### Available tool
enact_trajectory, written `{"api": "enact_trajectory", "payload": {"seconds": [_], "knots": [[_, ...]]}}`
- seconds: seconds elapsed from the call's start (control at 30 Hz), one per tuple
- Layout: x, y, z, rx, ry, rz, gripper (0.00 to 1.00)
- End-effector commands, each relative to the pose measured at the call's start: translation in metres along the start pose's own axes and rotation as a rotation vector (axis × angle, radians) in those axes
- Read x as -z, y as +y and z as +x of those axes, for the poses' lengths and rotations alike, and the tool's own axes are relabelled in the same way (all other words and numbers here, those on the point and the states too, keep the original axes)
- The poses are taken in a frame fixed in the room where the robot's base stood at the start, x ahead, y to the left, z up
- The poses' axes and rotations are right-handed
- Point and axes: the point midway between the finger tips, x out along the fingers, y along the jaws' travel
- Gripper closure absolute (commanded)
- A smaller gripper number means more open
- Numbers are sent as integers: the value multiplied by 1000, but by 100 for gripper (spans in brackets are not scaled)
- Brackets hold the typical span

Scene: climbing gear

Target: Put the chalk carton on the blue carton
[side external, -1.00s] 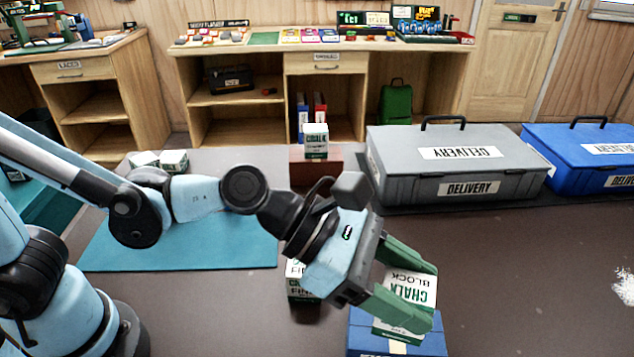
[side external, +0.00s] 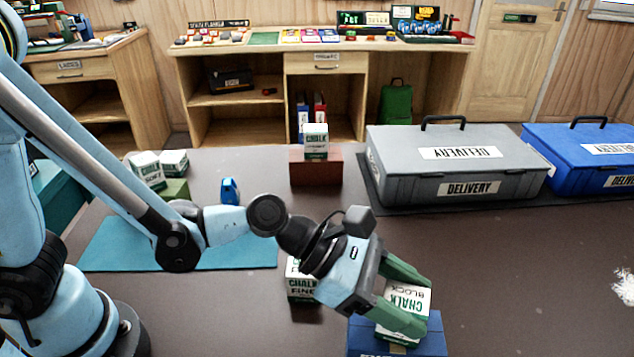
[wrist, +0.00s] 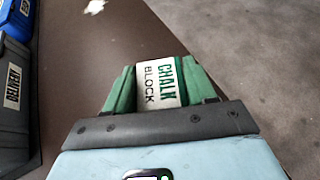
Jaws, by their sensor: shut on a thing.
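The chalk carton (side external: 407,301), white and green and lettered "CHALK BLOCK", is between the green fingers of my gripper (side external: 404,302). My gripper is shut on it. In the wrist view the carton (wrist: 160,84) sits between both fingers of my gripper (wrist: 161,88). The blue carton (side external: 432,341) is at the lower edge of the side view, directly under the chalk carton. The chalk carton's lower end is at the blue carton's top; I cannot tell whether they touch. The blue carton is hidden in the wrist view.
Another chalk carton (side external: 301,285) stands just left of my gripper. One more (side external: 316,142) sits on a red-brown box (side external: 316,170). A grey delivery case (side external: 455,165) and a blue one (side external: 590,160) stand behind right.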

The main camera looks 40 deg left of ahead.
Motion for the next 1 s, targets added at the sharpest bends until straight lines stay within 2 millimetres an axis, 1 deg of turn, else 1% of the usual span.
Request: {"api": "enact_trajectory", "payload": {"seconds": [0.27,0.3,0.47,0.87,1.0], "knots": [[2,0,1,0,0,0,78],[3,0,2,0,0,0,44],[2,0,1,0,0,0,19],[-1,0,-1,0,0,0,19],[0,1,-14,-2,1,-1,19]]}}
